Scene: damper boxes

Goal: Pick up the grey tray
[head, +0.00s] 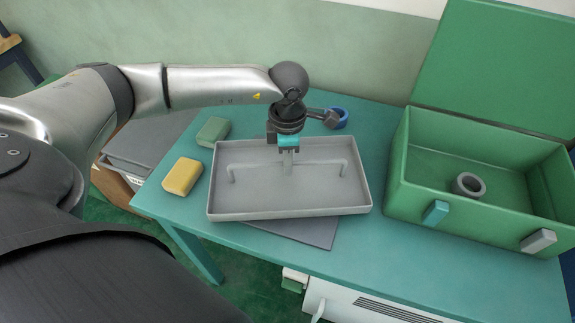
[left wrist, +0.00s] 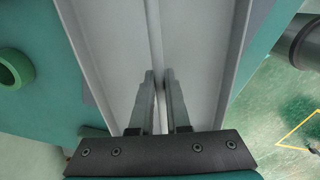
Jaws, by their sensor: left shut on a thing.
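The grey tray (head: 250,203) is a shallow rectangular tray with raised walls and a long bar handle (head: 320,166) across its middle. It is over the teal table, overlapping a flat dark grey mat (head: 312,232). My left gripper (head: 288,162) comes down from above and is shut on the middle of the handle. In the left wrist view the fingers (left wrist: 160,78) sit either side of the bar, between the walls of the tray (left wrist: 112,55). I cannot tell whether the tray touches the mat. My right gripper is not in view.
A yellow sponge (head: 182,176) and a green block (head: 213,131) lie left of the tray. An open green box (head: 470,225) with a grey ring (head: 468,185) inside stands to the right on the table (head: 420,275).

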